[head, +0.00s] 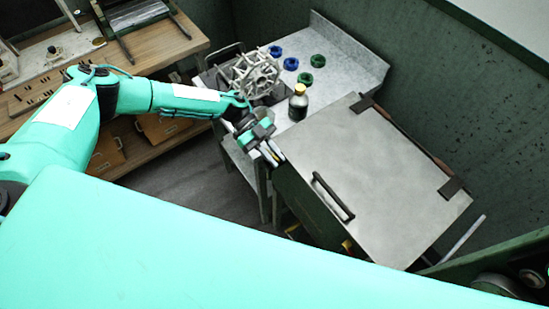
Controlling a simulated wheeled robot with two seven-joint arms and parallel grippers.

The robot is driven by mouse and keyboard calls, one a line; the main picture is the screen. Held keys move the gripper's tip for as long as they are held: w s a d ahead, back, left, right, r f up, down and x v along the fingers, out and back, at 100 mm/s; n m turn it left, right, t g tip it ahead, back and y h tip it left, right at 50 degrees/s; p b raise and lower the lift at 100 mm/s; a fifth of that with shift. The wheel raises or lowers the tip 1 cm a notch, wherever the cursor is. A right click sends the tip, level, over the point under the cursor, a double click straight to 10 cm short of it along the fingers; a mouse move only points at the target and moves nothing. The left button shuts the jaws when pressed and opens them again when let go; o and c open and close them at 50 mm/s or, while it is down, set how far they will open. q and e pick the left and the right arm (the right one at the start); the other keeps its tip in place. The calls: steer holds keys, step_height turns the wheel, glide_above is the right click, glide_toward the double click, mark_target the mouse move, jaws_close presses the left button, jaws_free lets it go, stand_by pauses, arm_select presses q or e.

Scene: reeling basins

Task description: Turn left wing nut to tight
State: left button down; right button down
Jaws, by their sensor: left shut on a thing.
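My left gripper (271,155) reaches in from the left, at the upper left corner of a large dark green basin with a flat grey lid (385,185). The lid lies closed, with a black bar handle (333,196) near its front edge. The gripper is shut at the basin's side, just beside the lid corner. The left wing nut is hidden between its fingers, so its angle cannot be told. A small yellow part (347,246) shows low on the basin's front; what it is cannot be told. My right gripper is not in view.
A grey metal table (340,68) behind the basin bears a pale spoked reel (251,74), a dark bottle (298,102) and several blue and green rings (291,64). A wooden workbench (165,45) stands at upper left. Dark green walls close off the right.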

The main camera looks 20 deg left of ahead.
arm_select(q)
steer(key=shift+s+m+g+y+b, duration=0.1)
steer(key=shift+m+g+y+b, duration=0.4)
steer(key=shift+m+g+b, duration=0.35)
steer(key=shift+g, duration=0.25)
steer(key=c, duration=1.4)
jaws_free()
steer(key=shift+c, duration=0.2)
steer(key=shift+w+a+r, duration=0.1)
steer(key=shift+w+a, duration=0.2)
steer(key=shift+a, duration=0.1)
steer(key=b+v, duration=0.6)
steer(key=v, duration=0.6)
steer(key=shift+w+a+r, duration=0.15)
steer(key=shift+w+r, duration=0.05)
steer(key=shift+r, duration=0.25)
